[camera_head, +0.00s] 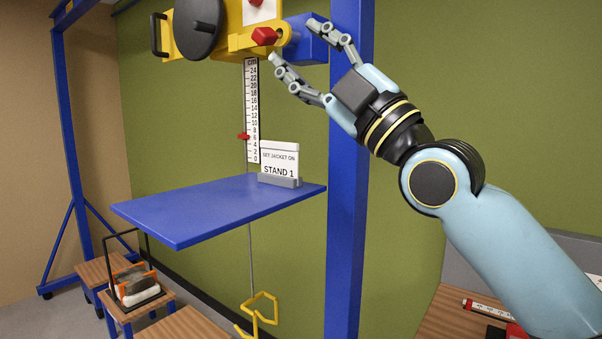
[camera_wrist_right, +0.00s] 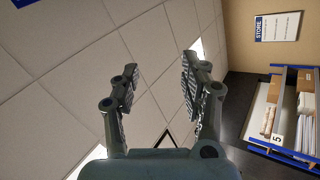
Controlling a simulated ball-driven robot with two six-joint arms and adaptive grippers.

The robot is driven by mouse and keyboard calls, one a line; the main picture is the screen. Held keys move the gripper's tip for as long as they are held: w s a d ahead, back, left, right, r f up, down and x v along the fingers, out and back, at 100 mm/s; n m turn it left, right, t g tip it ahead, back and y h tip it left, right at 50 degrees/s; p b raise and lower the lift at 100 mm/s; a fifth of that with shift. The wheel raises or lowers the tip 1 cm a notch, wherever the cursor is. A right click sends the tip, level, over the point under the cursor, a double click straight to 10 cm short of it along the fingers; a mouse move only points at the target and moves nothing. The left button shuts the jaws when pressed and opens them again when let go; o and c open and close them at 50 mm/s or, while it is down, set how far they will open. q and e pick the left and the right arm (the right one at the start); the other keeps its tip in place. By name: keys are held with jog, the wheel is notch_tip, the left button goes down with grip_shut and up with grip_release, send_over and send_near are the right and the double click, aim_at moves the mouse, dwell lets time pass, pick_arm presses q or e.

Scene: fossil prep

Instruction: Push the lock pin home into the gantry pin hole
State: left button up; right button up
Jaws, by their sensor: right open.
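The red lock pin (camera_head: 264,36) shows as a red knob at the front of the yellow winch housing (camera_head: 228,42), at the top of the head view. How deep it sits is unclear, and I cannot make out the pin hole itself. My right gripper (camera_head: 293,42) is open and empty just right of the knob, its fingertips pointing up-left. The lower fingertip looks close below the knob; I cannot tell whether it touches. In the right wrist view the spread fingers (camera_wrist_right: 160,90) have nothing between them, and no pin shows. My left gripper is out of view.
The blue gantry post (camera_head: 347,200) stands close beside my right gripper. A blue shelf (camera_head: 215,212) below carries a "STAND 1" sign (camera_head: 280,160). A centimetre scale (camera_head: 252,110) hangs behind it. A yellow hook (camera_head: 258,312) hangs lower. Wooden-topped stands (camera_head: 105,270) are at lower left.

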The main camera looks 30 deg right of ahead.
notch_tip(320, 180, down, 16)
jog(key=s+a+m+g, duration=0.2)
jog(key=m+g, duration=0.3)
jog(key=m, duration=0.5)
jog(key=shift+s+a+r, duration=0.2)
jog(key=shift+s, duration=0.05)
